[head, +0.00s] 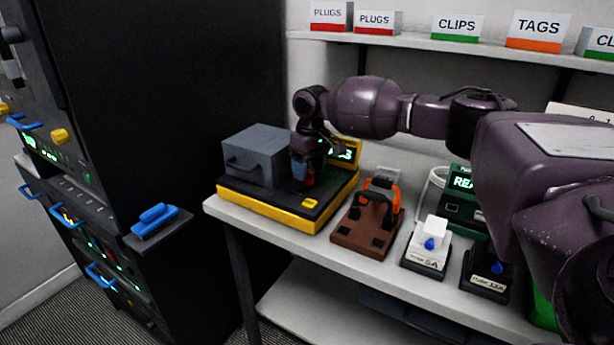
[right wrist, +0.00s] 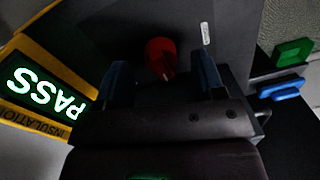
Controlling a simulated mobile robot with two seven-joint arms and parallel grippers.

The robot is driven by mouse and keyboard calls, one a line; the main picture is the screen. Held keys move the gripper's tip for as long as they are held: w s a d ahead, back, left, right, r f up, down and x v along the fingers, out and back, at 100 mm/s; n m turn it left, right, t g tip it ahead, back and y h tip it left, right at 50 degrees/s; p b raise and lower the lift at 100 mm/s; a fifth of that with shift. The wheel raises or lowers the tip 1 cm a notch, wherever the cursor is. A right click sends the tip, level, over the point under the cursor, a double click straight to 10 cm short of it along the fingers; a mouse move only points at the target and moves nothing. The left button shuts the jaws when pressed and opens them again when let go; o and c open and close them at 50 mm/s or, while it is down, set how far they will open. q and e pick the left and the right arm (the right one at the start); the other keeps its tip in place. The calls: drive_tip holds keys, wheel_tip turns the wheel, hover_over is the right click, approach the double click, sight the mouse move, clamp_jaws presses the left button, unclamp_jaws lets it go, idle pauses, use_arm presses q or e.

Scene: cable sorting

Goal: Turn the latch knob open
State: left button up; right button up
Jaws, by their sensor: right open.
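The latch knob is a small red round knob (right wrist: 161,58) with a pointer mark, on the dark face of the test unit. In the right wrist view it lies between the two blue fingers of my right gripper (right wrist: 162,78), which is open with a gap on each side of the knob. Whether the fingertips reach past it I cannot tell. In the head view my right gripper (head: 304,172) points down at the right side of the grey box (head: 255,150) on the yellow and black base (head: 270,210). The knob is mostly hidden there. My left gripper is not in view.
A lit display (right wrist: 45,88) reads PASS. A brown fixture with an orange clamp (head: 380,195) stands just right of the unit, then two small labelled stands (head: 428,248). A black rack (head: 180,120) rises at left. A labelled shelf (head: 420,42) runs above.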

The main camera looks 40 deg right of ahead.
drive_tip(key=shift+f, duration=1.05)
drive_tip(key=shift+c, duration=0.4)
drive_tip(key=c, duration=0.9)
drive_tip(key=shift+o, duration=0.2)
drive_tip(key=shift+a+r+n+p, duration=0.1)
drive_tip(key=shift+r+n+p, duration=0.05)
drive_tip(key=shift+n+p, duration=0.6)
drive_tip(key=shift+n, duration=0.25)
drive_tip(key=n, duration=0.2)
drive_tip(key=shift+n+p, duration=0.3)
drive_tip(key=n, duration=0.4)
drive_tip(key=shift+f, duration=0.25)
drive_tip(key=shift+n, duration=0.3)
